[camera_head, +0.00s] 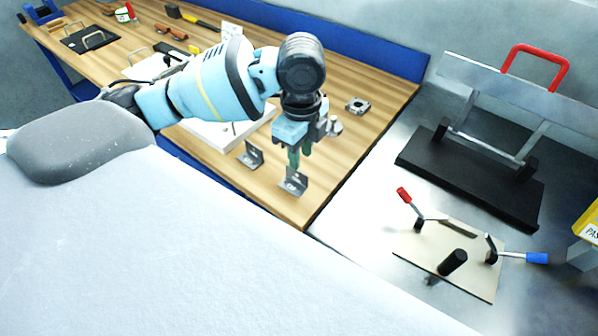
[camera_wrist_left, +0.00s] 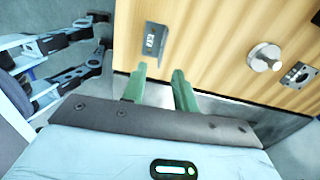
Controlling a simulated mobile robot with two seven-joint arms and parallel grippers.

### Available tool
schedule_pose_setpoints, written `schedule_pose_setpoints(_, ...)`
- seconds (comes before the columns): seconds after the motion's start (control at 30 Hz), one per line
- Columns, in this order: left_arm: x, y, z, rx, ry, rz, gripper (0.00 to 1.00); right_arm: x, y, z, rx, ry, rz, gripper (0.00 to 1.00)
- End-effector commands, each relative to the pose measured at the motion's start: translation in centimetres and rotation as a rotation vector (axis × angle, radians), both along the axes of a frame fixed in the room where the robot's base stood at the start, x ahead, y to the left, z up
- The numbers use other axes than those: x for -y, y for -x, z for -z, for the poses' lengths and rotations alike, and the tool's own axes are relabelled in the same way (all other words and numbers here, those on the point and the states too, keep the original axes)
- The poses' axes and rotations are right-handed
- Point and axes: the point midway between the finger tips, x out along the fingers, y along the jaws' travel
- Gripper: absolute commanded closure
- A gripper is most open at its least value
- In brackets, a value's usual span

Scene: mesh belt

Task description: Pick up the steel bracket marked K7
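Two L-shaped steel brackets stand on the wooden table near its front edge in the head view. The right one (camera_head: 293,182) is just below my left gripper (camera_head: 297,158); the other bracket (camera_head: 250,153) is to its left. In the left wrist view one bracket (camera_wrist_left: 154,42) lies just beyond the green fingertips, apart from them. It carries a small label, too small to read surely. My left gripper (camera_wrist_left: 159,70) is open, with nothing between its fingers. My right gripper is not seen.
A round steel part (camera_wrist_left: 264,57) and a square holed block (camera_wrist_left: 298,75) lie beyond the bracket. A white tray (camera_head: 215,135) is partly behind my arm. Right of the table are a clamp fixture board (camera_head: 440,262) and a black base with a red handle (camera_head: 470,180).

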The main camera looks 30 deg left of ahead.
Motion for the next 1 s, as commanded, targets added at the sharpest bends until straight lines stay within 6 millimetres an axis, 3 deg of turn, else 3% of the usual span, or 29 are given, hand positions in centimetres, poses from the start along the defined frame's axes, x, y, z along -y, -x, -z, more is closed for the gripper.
schedule_pose_setpoints(0.2,-0.1,0.0,2.2,-0.005,0.000,-0.001,0.71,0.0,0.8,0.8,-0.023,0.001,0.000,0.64)
schedule_pose_setpoints(0.47,-0.2,0.0,3.1,-0.003,0.000,-0.001,0.71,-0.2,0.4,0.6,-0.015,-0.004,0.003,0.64)
schedule_pose_setpoints(0.8,-0.7,-0.3,7.4,-0.001,0.000,0.000,0.71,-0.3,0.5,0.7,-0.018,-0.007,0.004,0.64)
schedule_pose_setpoints(1.0,-0.7,-0.3,7.7,0.002,0.000,0.000,0.71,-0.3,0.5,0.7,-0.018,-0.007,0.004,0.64)
